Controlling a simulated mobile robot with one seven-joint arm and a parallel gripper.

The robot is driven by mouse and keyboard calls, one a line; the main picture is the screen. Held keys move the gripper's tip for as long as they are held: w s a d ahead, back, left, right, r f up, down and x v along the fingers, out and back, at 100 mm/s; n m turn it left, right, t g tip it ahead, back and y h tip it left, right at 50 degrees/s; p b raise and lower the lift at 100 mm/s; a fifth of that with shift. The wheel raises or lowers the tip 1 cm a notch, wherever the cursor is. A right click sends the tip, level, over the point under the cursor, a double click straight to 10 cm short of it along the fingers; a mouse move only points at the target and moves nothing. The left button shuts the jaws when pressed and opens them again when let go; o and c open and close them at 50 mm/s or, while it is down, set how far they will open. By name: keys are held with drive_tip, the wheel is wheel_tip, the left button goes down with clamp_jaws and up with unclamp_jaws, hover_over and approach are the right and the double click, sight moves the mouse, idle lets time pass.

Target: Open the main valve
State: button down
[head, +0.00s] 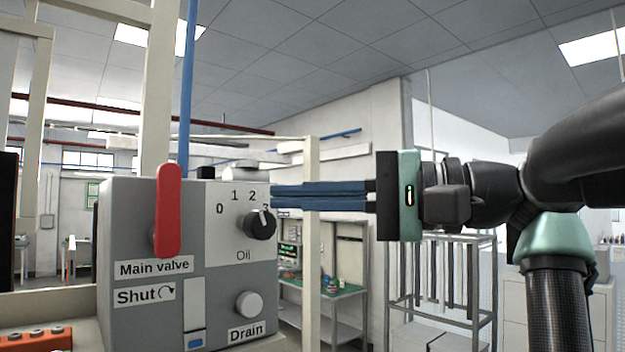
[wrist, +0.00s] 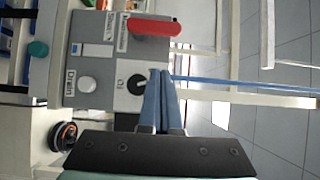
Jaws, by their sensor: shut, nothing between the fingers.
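The main valve is a red lever handle (head: 169,210) on the front of a grey box (head: 140,320) at the left of the head view. The handle stands upright above the "Main valve" label and a "Shut" label with a curved arrow. In the wrist view the red handle (wrist: 154,27) lies sideways near the top. My gripper (head: 273,195) points left with its blue fingers together and empty. In the head view its tips appear beside the right edge of the box, near the black Oil knob (head: 261,224). In the wrist view the fingertips (wrist: 160,72) are short of the red handle.
The box also bears a grey Drain knob (head: 249,304) and a blue-and-white gauge strip (head: 195,325). Cream frame posts (head: 158,90) and a blue pipe (head: 187,90) stand behind it. A green-topped workbench (head: 335,292) is further back.

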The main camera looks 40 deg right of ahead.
sight(165, 211)
drive_tip(key=shift+w+a+p, duration=0.7)
drive_tip(key=shift+w+a, duration=0.2)
drive_tip(key=shift+a, duration=0.35)
drive_tip(key=shift+w+a+p, duration=0.65)
drive_tip(key=shift+w+a, duration=0.2)
drive_tip(key=shift+a, duration=0.35)
drive_tip(key=shift+w+a+p, duration=0.7)
drive_tip(key=shift+w+a, duration=0.2)
drive_tip(key=shift+a, duration=0.35)
